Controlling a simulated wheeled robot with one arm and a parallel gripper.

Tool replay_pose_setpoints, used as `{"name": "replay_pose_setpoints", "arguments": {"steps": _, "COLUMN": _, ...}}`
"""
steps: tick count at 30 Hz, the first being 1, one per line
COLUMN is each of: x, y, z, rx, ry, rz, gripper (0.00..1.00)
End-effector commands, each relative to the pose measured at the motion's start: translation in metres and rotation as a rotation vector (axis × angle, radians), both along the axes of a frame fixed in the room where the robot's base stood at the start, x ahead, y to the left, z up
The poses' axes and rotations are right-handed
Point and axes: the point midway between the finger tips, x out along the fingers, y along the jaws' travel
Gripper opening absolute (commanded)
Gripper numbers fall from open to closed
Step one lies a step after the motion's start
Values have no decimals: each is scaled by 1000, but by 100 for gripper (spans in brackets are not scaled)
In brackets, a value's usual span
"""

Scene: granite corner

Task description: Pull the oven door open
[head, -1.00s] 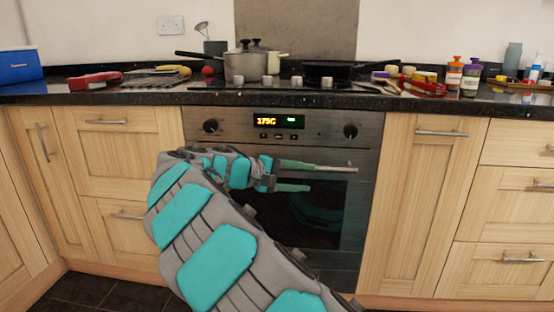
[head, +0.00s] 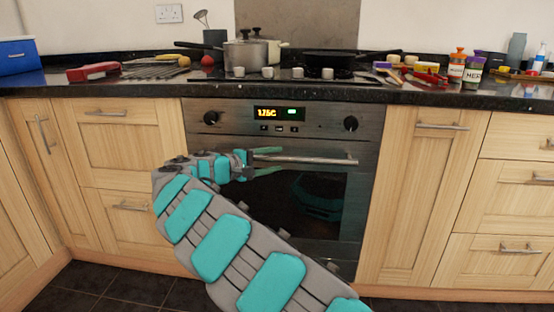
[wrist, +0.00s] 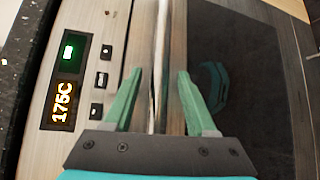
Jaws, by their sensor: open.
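The oven (head: 345,215) is built in under the black counter, with a dark glass door (head: 315,205) that looks closed. Its metal handle bar (head: 320,159) runs across the top of the door. My gripper (head: 268,161) is at the left-middle part of the handle, with its green fingers pointing right in the head view. In the wrist view the handle bar (wrist: 158,60) runs between the two open fingers (wrist: 160,95), one on each side. Gaps show between the fingers and the bar. My arm hides the left end of the handle and part of the door.
The control panel (head: 279,119) with two knobs and a lit display is just above the handle. Pots (head: 245,55) and a pan stand on the hob. Wooden cupboards flank the oven. Dark tiled floor (head: 110,288) shows at the lower left.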

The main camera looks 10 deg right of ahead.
Motion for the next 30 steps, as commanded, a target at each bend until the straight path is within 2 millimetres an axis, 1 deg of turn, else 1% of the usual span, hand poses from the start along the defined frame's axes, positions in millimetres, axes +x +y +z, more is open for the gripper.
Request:
{"name": "replay_pose_setpoints", "arguments": {"steps": 1, "x": 3, "y": -6, "z": -1, "rx": 1, "ry": 1, "rz": -1, "gripper": 57}}
{"name": "replay_pose_setpoints", "arguments": {"steps": 4, "x": 6, "y": -12, "z": -2, "rx": 1, "ry": 0, "rz": 0, "gripper": 57}}
{"name": "replay_pose_setpoints", "arguments": {"steps": 11, "x": 7, "y": -13, "z": -2, "rx": 0, "ry": 0, "rz": 0, "gripper": 57}}
{"name": "replay_pose_setpoints", "arguments": {"steps": 14, "x": 6, "y": -13, "z": -2, "rx": 0, "ry": 0, "rz": 0, "gripper": 48}}
{"name": "replay_pose_setpoints", "arguments": {"steps": 24, "x": 6, "y": -13, "z": -2, "rx": 0, "ry": 0, "rz": 0, "gripper": 10}}
{"name": "replay_pose_setpoints", "arguments": {"steps": 27, "x": 6, "y": -13, "z": -2, "rx": 0, "ry": 0, "rz": 0, "gripper": 0}}
{"name": "replay_pose_setpoints", "arguments": {"steps": 30, "x": 6, "y": -13, "z": -2, "rx": 0, "ry": 0, "rz": 0, "gripper": 0}}
